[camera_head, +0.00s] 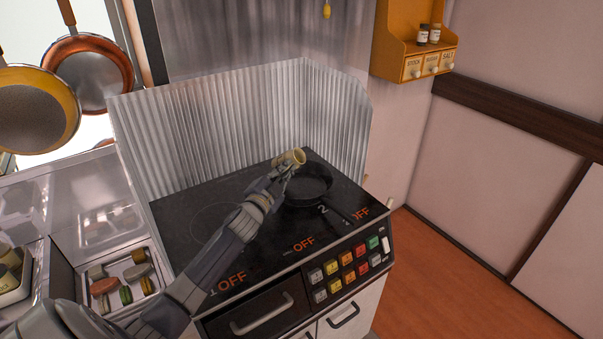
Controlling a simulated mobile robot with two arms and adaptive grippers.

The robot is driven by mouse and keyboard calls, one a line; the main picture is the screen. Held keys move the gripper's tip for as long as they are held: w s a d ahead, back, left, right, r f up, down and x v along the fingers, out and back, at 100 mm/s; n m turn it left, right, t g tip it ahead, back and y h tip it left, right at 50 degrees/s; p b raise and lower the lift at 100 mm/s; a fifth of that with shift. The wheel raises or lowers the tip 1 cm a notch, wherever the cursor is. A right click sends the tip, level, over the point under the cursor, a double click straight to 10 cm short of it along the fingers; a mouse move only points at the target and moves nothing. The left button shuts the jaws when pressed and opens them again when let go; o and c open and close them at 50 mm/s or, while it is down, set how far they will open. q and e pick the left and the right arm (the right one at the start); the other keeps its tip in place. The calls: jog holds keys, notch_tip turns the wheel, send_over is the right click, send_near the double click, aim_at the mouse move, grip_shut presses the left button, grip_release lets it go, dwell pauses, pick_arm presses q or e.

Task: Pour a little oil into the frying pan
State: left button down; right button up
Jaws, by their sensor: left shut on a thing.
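A dark frying pan (312,187) sits on the black stove top, at its back right, with its handle toward the front right. My left gripper (288,170) is shut on a pale yellow, roughly cylindrical thing (291,157), which may be the oil container. It is held tilted on its side, above the pan's left back edge in the picture. Its round end faces right. I cannot see any oil flowing, and the pan's inside looks dark. My left arm crosses the stove from the lower left and hides part of it. My right gripper is not in view.
A corrugated metal guard (220,115) stands behind the stove (185,215). Button panel (350,268) is at its front. Several food pieces lie in a tray (150,262) at left. Two pans hang at upper left. An orange spice shelf (390,45) is on the wall.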

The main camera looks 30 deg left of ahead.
pick_arm(q)
jog(key=shift+f+m+b, duration=0.15)
jog(key=shift+m+b, duration=0.25)
jog(key=shift+b, duration=0.05)
dwell(0.8)
jog(key=shift+r+m, duration=0.35)
jog(key=shift+m, duration=0.75)
dwell(2.2)
